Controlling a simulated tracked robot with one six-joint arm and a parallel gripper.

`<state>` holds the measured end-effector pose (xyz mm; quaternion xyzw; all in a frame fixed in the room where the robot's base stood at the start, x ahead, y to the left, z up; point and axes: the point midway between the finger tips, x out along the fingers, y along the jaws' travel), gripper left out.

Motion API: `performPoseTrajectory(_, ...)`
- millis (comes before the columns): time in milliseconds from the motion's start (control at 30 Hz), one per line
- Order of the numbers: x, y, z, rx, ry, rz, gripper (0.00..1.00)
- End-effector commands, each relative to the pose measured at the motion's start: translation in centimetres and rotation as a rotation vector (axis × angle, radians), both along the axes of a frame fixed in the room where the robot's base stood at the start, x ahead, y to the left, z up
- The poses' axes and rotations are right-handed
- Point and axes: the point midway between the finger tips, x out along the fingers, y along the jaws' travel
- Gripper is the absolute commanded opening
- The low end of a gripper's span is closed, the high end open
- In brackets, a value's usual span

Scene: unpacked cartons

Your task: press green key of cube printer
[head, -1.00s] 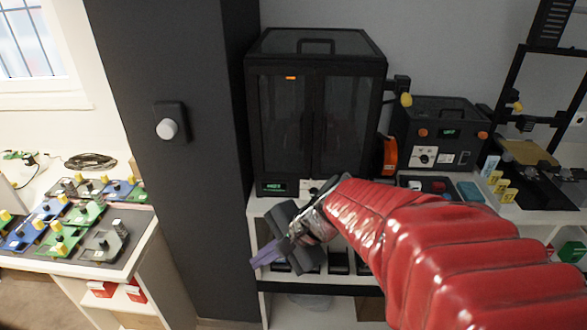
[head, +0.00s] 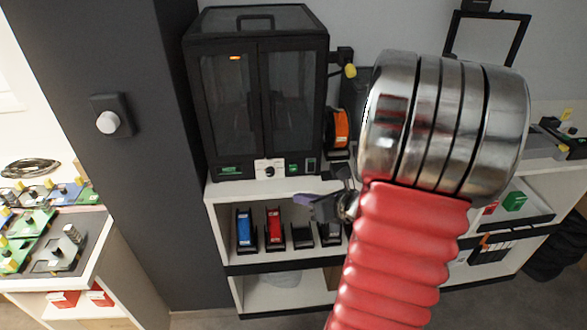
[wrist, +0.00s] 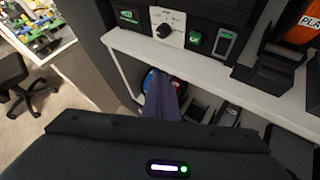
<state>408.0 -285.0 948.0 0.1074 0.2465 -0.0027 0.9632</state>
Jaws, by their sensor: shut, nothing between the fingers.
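The black enclosed cube-shaped printer (head: 258,95) stands on a white shelf unit, its doors shut. Its bottom front panel has a lit green display (head: 232,170), a white plate with a dark knob (head: 269,169), a small green key (head: 293,169) and a switch at the right end. In the wrist view the green key (wrist: 195,39) is right of the knob (wrist: 165,31) and left of the switch (wrist: 225,44). My gripper (head: 305,199) is shut and empty, below the panel in front of the shelf edge. Its purple fingers (wrist: 162,95) are apart from the key.
The white shelf top (head: 228,190) juts out below the panel. Blue and red spools (head: 244,229) stand on the shelf below. An orange spool (head: 341,129) is right of the printer. A dark pillar with a white knob (head: 108,122) is at left.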

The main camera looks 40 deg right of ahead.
Motion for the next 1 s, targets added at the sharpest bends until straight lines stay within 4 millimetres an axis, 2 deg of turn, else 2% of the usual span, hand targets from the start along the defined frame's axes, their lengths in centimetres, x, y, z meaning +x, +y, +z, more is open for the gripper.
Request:
performPoseTrajectory(433,0.9,-0.5,0.0,-0.004,0.001,0.006,0.00)
performPoseTrajectory(1000,5.7,-3.7,0.0,-0.004,0.001,0.006,0.00)
